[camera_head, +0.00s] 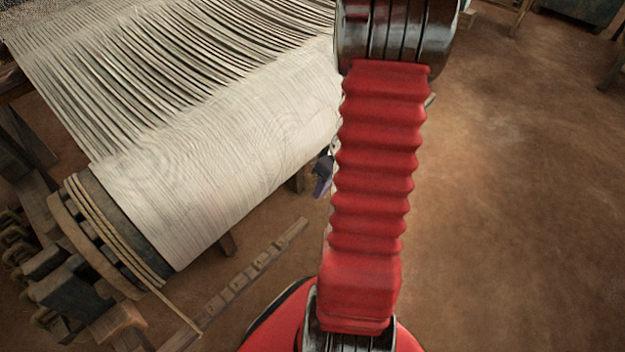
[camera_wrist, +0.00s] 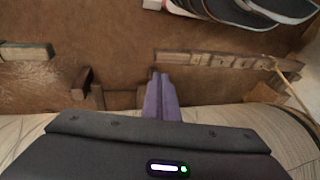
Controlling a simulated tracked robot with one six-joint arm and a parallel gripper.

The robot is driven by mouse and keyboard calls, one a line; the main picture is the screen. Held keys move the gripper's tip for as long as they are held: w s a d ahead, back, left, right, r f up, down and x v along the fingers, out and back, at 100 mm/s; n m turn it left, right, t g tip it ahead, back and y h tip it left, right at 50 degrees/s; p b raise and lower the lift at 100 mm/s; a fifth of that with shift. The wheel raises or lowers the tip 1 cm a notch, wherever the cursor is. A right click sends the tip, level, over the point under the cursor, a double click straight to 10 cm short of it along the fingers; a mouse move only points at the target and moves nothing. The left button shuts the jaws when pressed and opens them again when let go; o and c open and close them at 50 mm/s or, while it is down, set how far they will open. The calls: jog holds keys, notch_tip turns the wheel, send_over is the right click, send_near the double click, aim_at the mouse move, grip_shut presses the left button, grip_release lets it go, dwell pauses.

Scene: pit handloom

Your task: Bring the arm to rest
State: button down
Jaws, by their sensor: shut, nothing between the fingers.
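My gripper (camera_wrist: 160,84) shows in the wrist view as two purple fingers held together, with nothing between them. It is shut and points down over the brown floor, close to the edge of the pale cloth roll. In the head view my red, ribbed arm runs up the middle of the picture. Only a small part of my gripper (camera_head: 322,178) shows there, just left of the arm, beside the right end of the roll; the arm hides the rest.
The loom's cloth roll (camera_head: 215,160) with its pale threads fills the upper left. A notched wooden bar (camera_head: 250,272) lies below it, also in the wrist view (camera_wrist: 215,61). Dark wooden loom parts (camera_head: 65,285) stand at lower left. Bare floor (camera_head: 520,190) lies open on the right.

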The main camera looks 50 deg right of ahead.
dwell(0.4)
jog(key=s+a+r+t+h, duration=0.2)
jog(key=a+r+t, duration=0.1)
jog(key=a+r, duration=2.5)
jog(key=shift+s+a+r+h, duration=0.15)
jog(key=shift+s+r+h, duration=0.2)
jog(key=shift+r+h, duration=0.1)
jog(key=shift+s, duration=0.1)
dwell(0.7)
